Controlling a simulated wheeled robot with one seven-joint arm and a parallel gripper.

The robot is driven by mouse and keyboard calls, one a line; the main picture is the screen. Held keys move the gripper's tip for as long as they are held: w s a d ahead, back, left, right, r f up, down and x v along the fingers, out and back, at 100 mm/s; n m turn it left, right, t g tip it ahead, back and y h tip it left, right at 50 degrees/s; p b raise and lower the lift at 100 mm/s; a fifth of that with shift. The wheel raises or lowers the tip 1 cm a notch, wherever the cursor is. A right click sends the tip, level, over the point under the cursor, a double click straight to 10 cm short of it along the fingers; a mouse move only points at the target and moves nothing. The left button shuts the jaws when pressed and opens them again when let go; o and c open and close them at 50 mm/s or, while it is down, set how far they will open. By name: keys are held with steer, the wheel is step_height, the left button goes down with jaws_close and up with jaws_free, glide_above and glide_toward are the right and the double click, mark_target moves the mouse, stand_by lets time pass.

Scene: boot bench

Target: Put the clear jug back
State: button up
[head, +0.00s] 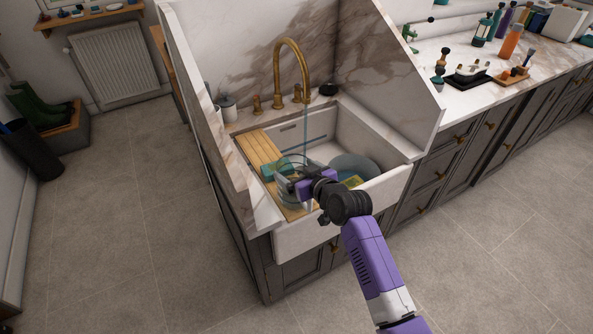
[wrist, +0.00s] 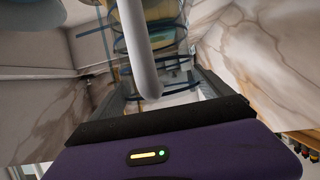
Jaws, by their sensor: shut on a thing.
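The clear jug (head: 290,164) is see-through and hard to make out in the head view. It is at the left part of the sink, in front of the wooden drainer board. In the wrist view the jug (wrist: 172,45) fills the upper middle, with a pale handle (wrist: 143,55) in front. My gripper (head: 303,186) is shut on the jug, by its handle as far as I can see. My arm hides part of the jug's lower side. I cannot tell whether its base touches anything.
A thin blue stream (head: 306,128) drops from the brass tap (head: 292,58) into the white sink (head: 345,127). A ribbed wooden board (head: 258,145) bears a teal block (head: 277,169). A bluish round dish (head: 355,164) and a yellow item (head: 352,181) are at the sink's right. Marble panels flank it.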

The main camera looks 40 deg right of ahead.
steer(key=shift+f, duration=0.15)
steer(key=o, duration=1.8)
